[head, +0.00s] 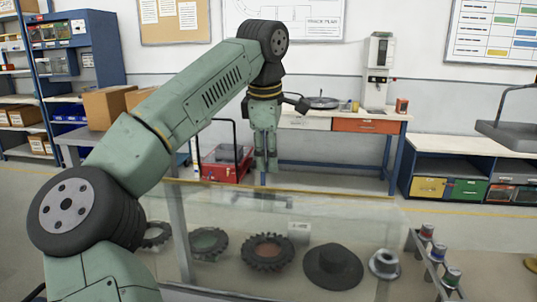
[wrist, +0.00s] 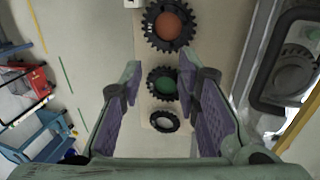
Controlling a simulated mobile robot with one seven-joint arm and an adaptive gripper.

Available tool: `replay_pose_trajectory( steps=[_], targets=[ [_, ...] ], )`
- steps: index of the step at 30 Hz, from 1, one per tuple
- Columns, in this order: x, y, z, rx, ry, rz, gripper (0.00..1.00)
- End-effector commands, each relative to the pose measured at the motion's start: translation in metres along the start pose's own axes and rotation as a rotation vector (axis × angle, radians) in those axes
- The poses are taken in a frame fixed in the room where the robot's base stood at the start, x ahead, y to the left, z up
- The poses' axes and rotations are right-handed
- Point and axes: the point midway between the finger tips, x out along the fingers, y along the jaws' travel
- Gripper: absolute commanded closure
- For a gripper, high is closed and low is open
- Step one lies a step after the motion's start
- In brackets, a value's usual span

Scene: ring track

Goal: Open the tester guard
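A clear panel with a tan top edge (head: 290,190) stands across the front of the head view; it may be the tester guard, but I cannot tell for sure. Gears show through it. My gripper (head: 265,163) hangs pointing down, above and behind that edge in the picture. In the wrist view my gripper (wrist: 159,72) is open, with its purple-padded fingers wide apart and nothing between them. A grey machine (wrist: 292,75) with a dark rounded frame lies to its right in the wrist view. I see no contact with it.
A gear with an orange centre (wrist: 168,27), a green-centred gear (wrist: 162,84) and a pale ring (wrist: 164,121) lie below my gripper. A workbench (head: 345,122) and a red crate (head: 226,165) stand behind. Cardboard boxes (head: 104,105) are at left, small cans (head: 438,254) at right.

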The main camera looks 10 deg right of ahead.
Motion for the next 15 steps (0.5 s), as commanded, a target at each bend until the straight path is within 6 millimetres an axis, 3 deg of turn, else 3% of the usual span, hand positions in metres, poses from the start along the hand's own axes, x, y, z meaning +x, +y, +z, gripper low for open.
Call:
replay_pose_trajectory(
  steps=[10,15],
  targets=[
    [-0.003,0.0,0.0,-0.001,0.0,0.0,0.7],
    [-0.026,0.0,0.0,-0.002,0.0,0.001,0.7]
  ],
)
